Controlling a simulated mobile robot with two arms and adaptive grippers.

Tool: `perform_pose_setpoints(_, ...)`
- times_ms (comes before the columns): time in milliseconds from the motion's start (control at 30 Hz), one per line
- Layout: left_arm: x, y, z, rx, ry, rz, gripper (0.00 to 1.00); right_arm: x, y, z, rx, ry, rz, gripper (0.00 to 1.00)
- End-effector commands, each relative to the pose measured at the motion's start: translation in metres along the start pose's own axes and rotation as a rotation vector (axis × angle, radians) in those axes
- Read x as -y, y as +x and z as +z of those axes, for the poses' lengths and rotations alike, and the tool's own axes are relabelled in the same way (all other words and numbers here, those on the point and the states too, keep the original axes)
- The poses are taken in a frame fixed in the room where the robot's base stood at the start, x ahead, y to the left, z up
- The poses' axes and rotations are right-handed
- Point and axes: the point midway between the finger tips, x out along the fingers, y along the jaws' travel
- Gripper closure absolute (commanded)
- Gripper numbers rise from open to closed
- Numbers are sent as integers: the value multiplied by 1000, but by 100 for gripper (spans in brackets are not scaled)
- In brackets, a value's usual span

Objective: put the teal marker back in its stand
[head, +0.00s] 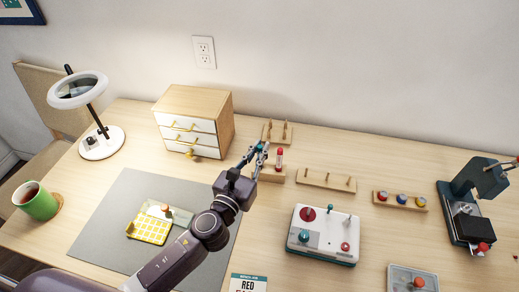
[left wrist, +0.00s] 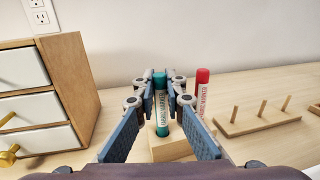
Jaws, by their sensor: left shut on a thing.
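The teal marker (left wrist: 160,100) is upright between the fingers of my left gripper (left wrist: 161,103), which is shut on it. In the head view my left gripper (head: 262,152) is at the left part of the wooden stand (head: 274,176) and mostly hides the teal marker. In the left wrist view the marker's lower end overlaps the pale wood block of the stand (left wrist: 170,150); I cannot tell whether it is in a hole or just above. A red marker (head: 279,158) stands upright to the right, also in the left wrist view (left wrist: 202,92). My right gripper is not in view.
A drawer cabinet (head: 188,118) is close on the left. A pegged rack (head: 276,132) stands behind the stand, another (head: 326,180) to its right. A white control box (head: 322,238) is in front right. A yellow tray (head: 150,228) lies on the grey mat (head: 130,190).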

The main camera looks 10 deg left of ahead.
Motion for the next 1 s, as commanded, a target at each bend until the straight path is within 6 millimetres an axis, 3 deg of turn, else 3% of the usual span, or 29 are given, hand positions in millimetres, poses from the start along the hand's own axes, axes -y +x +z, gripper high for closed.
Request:
perform_pose_setpoints(200, 0, 0, 0, 0, 0, 0, 70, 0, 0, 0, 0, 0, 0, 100)
perform_pose_setpoints(567, 0, -5, 0, -1, 0, 0, 70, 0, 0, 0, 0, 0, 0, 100)
perform_pose_setpoints(667, 0, -16, -2, -3, -1, 0, 70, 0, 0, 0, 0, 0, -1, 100)
perform_pose_setpoints(1000, 0, -80, -2, -4, -1, 1, 70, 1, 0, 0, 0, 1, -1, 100)
